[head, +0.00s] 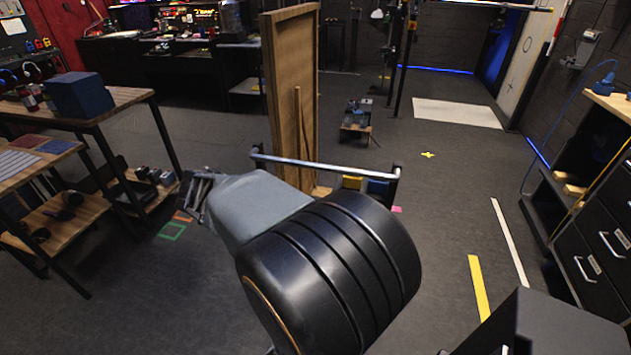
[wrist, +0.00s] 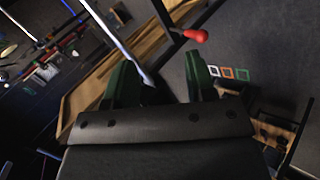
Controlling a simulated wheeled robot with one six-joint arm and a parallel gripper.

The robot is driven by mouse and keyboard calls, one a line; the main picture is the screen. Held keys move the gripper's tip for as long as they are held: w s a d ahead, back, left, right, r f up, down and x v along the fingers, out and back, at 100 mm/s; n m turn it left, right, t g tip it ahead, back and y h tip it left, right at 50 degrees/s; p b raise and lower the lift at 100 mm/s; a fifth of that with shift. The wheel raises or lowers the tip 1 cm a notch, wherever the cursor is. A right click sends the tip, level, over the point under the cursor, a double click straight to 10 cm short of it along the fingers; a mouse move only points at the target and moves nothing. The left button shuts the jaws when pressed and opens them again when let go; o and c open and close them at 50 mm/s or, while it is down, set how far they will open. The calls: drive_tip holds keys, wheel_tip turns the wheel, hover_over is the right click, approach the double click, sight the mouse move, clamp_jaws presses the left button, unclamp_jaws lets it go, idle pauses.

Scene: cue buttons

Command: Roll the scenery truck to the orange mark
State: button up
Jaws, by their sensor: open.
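The scenery truck shows in the head view as a tall wooden panel (head: 283,95) with a pale metal push bar (head: 325,165) on dark uprights. My arm hides most of its base. In the wrist view the push bar (wrist: 118,40) runs diagonally down toward the space between my fingers; I cannot tell whether it lies between them. A red-ended lever (wrist: 196,35) shows beyond. My gripper (head: 192,188) is open, left of the bar's left end in the head view; its green fingers also show in the wrist view (wrist: 160,80). The orange mark (head: 183,216) is a floor outline left of the truck.
A green outline (head: 171,231) lies beside the orange one, and a white outline (wrist: 213,71) shows in the wrist view. A workbench (head: 125,97) with a low shelf stands left. Drawers (head: 600,250) stand right. Open floor with a yellow strip (head: 478,285) lies between truck and drawers.

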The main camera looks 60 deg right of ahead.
sight(318, 168)
drive_tip(key=d+f+h+b, duration=0.2)
drive_tip(key=d, duration=0.8)
drive_tip(key=d+f+g+h+b, duration=0.1)
drive_tip(key=d+f+h, duration=0.2)
drive_tip(key=d, duration=0.7)
drive_tip(key=w+d+f+n+h+b, duration=0.1)
drive_tip(key=d+f+h+b, duration=0.1)
drive_tip(key=d, duration=0.8)
drive_tip(key=shift+d+f+g+b, duration=0.3)
drive_tip(key=shift+f+g, duration=0.1)
drive_tip(key=shift+f, duration=0.2)
clamp_jaws()
